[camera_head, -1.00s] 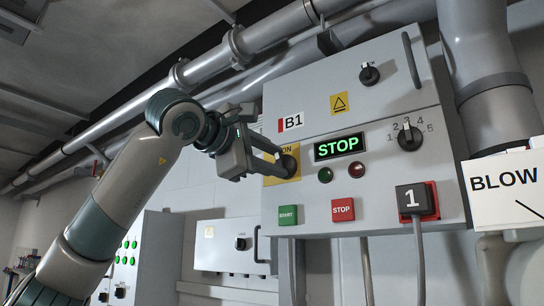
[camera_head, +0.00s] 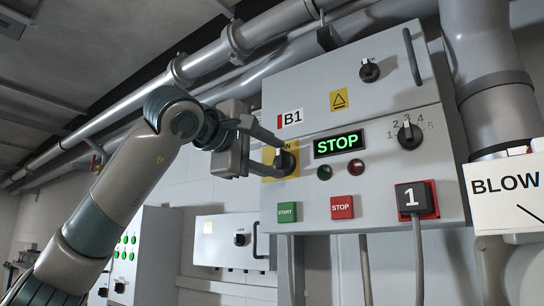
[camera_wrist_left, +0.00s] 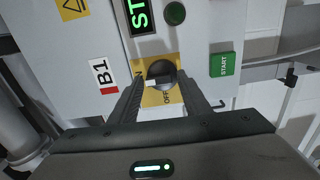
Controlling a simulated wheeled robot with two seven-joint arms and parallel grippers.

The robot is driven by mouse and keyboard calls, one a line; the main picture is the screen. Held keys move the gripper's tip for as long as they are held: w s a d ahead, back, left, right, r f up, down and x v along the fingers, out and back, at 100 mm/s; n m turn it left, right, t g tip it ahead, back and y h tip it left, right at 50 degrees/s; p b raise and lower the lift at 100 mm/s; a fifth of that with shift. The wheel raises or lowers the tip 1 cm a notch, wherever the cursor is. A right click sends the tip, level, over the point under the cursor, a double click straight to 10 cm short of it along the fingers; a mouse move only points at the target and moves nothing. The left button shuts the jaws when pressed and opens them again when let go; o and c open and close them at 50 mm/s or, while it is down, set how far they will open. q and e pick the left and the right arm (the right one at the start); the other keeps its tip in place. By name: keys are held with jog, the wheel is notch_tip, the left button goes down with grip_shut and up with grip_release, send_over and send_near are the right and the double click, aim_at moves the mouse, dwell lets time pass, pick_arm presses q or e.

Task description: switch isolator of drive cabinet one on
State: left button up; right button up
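The grey cabinet labelled B1 (camera_head: 400,185) carries a dark rotary isolator knob (camera_head: 287,160) on a yellow plate (camera_head: 271,157). In my left wrist view the knob (camera_wrist_left: 161,74) has a pale mark on its lower left. ON and OFF are printed beside it; I cannot tell surely which one it points at. My left gripper (camera_head: 280,160) is at the knob with its fingers apart. In the wrist view its fingers (camera_wrist_left: 160,90) reach up on either side of the knob; contact is unclear. My right gripper is not in view.
The cabinet also has a lit STOP display (camera_head: 339,144), green START (camera_head: 287,212) and red STOP (camera_head: 342,207) buttons, a selector (camera_head: 409,135) and a plug marked 1 (camera_head: 413,199). Pipes (camera_head: 490,75) run beside and above. A smaller box (camera_head: 228,241) hangs below left.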

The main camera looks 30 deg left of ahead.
pick_arm(q)
jog(key=shift+o, duration=0.2)
jog(key=shift+s, duration=0.1)
jog(key=shift+s+a+b, duration=0.1)
jog(key=shift+s+b, duration=0.3)
jog(key=shift+s, duration=0.15)
jog(key=s+a+b, duration=0.2)
jog(key=s+b, duration=0.4)
jog(key=s, duration=1)
jog(key=shift+a, duration=0.1)
